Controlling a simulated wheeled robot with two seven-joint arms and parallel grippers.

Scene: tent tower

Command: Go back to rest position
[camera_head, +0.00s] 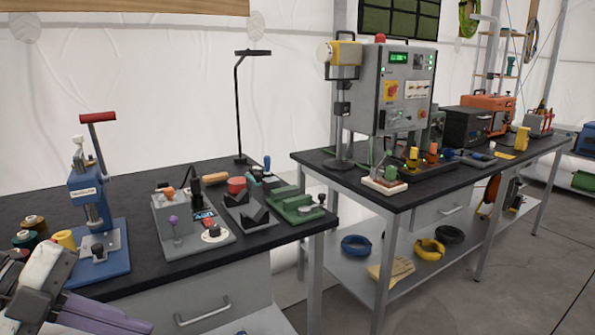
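The task names no object. Part of my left arm and gripper (105,314) shows in the head view at the lower left corner, in front of the near workbench. It has a white and dark housing and a purple-grey finger part pointing right. Its fingertips are not clearly separate, so I cannot tell whether it is open or shut. I see nothing held in it. My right gripper is not in view.
The near black workbench (290,236) holds a blue press (92,200), a grey fixture (185,222), a green fixture (297,203) and a lamp (238,110). A second bench (400,197) carries a control box (405,88). Bare floor (530,255) lies at the right.

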